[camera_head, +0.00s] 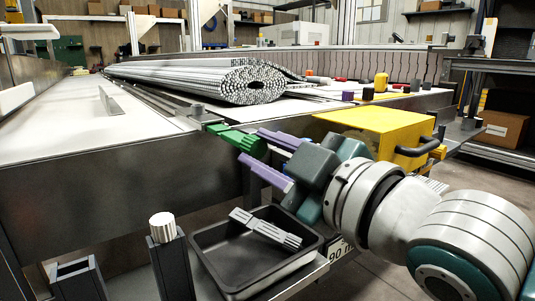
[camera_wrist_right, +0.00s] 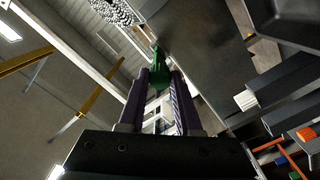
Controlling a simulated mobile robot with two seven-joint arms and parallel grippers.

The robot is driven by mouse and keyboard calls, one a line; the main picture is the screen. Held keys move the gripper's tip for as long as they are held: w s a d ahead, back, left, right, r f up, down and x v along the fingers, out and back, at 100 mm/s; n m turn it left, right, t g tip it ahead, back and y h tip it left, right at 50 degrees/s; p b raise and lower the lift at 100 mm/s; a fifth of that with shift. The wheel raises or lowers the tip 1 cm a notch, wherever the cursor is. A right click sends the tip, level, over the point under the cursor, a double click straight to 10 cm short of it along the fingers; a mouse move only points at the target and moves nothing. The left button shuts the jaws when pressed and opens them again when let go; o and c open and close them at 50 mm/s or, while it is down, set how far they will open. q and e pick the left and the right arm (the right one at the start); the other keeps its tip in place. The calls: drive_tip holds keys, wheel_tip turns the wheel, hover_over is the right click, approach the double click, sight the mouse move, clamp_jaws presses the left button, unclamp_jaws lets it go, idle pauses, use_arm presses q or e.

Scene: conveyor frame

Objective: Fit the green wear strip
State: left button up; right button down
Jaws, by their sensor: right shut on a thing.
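The green wear strip (camera_head: 232,138) is at the near edge of the conveyor frame (camera_head: 130,165). One end reaches to the rail's end, and I cannot tell whether it touches or sits in the rail. My right gripper (camera_head: 254,149) has purple fingers and is shut on the strip's near end. In the right wrist view the green strip (camera_wrist_right: 155,72) shows between the two purple fingertips (camera_wrist_right: 160,82), pointing away from the palm. My left gripper is in neither view.
A rolled chain belt (camera_head: 190,78) lies on the frame. A yellow box (camera_head: 375,130) with a black handle stands close behind my right gripper. Below is a black tray (camera_head: 215,258) holding a grey ribbed piece (camera_head: 266,228). A post with a white cap (camera_head: 162,226) stands left of it.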

sight(223, 129)
drive_tip(key=shift+b+x, duration=1.35)
drive_tip(key=shift+x, duration=1.05)
drive_tip(key=shift+w+a+b, duration=0.4)
drive_tip(key=shift+w+b, duration=0.05)
drive_tip(key=shift+w, duration=0.1)
drive_tip(key=shift+b+x, duration=1.65)
drive_tip(key=shift+x, duration=0.2)
drive_tip(key=shift+w+a, duration=0.15)
drive_tip(key=shift+w, duration=0.05)
drive_tip(key=shift+b, duration=0.3)
drive_tip(key=c, duration=0.5)
unclamp_jaws()
drive_tip(key=shift+w, duration=0.1)
